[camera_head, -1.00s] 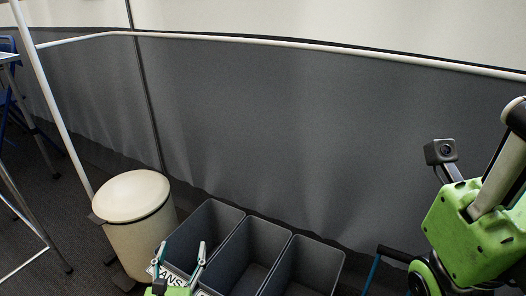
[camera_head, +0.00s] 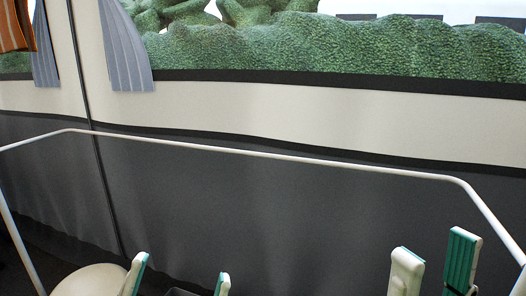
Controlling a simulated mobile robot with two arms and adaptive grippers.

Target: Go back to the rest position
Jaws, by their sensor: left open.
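My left gripper (camera_head: 179,279) shows at the bottom edge, left of centre. Its two pale fingertips with teal pads stand upright and wide apart, with nothing between them. My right gripper (camera_head: 434,266) shows at the bottom right. Its two fingers also stand upright and apart, with no object between them. The rest of both arms is below the frame.
A pale round bin lid (camera_head: 88,281) is at the bottom left, partly behind the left gripper's finger. A white rail (camera_head: 270,155) runs before the grey and cream awning wall (camera_head: 250,215). Curtains (camera_head: 126,45) hang at upper left; a hedge (camera_head: 330,48) is outside.

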